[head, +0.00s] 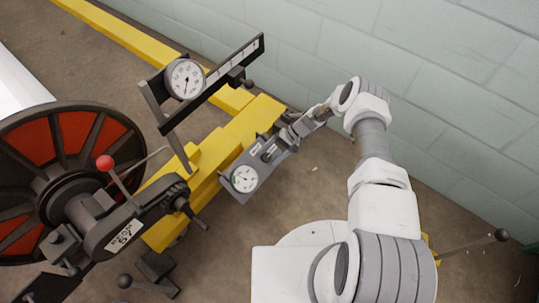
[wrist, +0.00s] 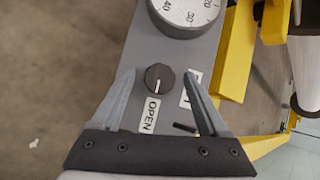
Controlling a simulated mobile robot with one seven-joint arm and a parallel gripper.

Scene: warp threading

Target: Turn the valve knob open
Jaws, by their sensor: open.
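The valve knob (wrist: 159,78) is a small round black knob with a pale pointer line toward the bottom of the wrist view. It sits on a grey panel (wrist: 135,52). An OPEN label (wrist: 150,115) lies just below it; a second label (wrist: 191,88) at its right is partly hidden by a finger. My gripper (wrist: 158,74) is open, with one finger on each side of the knob and a visible gap on both sides. In the head view my gripper (head: 285,139) reaches over the upper right of the panel (head: 232,196); the knob is too small to tell there.
A dial gauge (head: 244,179) is on the panel beyond the knob. A second gauge (head: 186,79) stands on a bracket at the upper left. A yellow beam (head: 210,160), a large red-and-black wheel (head: 85,140) and a red-ball lever (head: 105,163) are to the left. A block wall (head: 450,80) is behind.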

